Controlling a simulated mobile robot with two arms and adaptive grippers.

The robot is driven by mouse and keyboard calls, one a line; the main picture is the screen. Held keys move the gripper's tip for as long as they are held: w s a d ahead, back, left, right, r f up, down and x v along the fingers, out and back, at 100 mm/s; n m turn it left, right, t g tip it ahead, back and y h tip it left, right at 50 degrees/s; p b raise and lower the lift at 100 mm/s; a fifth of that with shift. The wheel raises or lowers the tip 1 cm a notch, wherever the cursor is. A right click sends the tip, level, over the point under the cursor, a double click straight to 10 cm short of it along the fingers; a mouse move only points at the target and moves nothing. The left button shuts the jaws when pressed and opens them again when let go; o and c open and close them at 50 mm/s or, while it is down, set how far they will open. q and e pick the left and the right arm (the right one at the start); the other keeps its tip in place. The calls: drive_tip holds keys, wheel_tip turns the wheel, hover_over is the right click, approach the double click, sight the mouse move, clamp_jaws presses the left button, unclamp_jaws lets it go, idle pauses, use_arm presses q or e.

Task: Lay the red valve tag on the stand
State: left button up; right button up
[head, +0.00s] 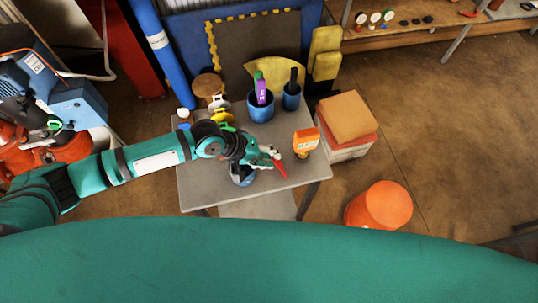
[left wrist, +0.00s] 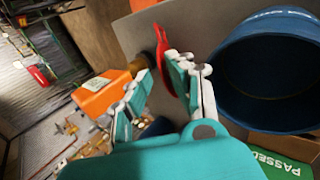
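The red valve tag (head: 280,169) is at the fingertips of my left gripper (head: 268,157), over the grey table. In the left wrist view the tag (left wrist: 168,65) lies along the inner side of the right-hand finger of my left gripper (left wrist: 162,78). A gap shows between the tag and the other finger. I cannot tell whether the tag is gripped or only beside the finger. The grey table (head: 200,188), apparently the stand, is below the gripper. My right gripper is not in view.
An orange labelled device (head: 305,141) stands right of the gripper. A blue container (head: 235,175) is partly hidden under it. Blue cups (head: 260,108) with tools stand farther back. Boxes (head: 346,120) and an orange bucket (head: 380,206) are to the right. The table's front right is clear.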

use_arm(q)
drive_tip(key=shift+o, duration=0.7)
drive_tip(key=shift+f, duration=0.1)
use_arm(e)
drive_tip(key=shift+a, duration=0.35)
use_arm(q)
drive_tip(key=shift+a, duration=0.1)
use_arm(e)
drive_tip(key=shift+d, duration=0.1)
use_arm(q)
drive_tip(key=shift+p+v, duration=1)
drive_tip(key=shift+p, duration=0.05)
drive_tip(key=shift+p+v, duration=2.2)
drive_tip(key=shift+v, duration=0.3)
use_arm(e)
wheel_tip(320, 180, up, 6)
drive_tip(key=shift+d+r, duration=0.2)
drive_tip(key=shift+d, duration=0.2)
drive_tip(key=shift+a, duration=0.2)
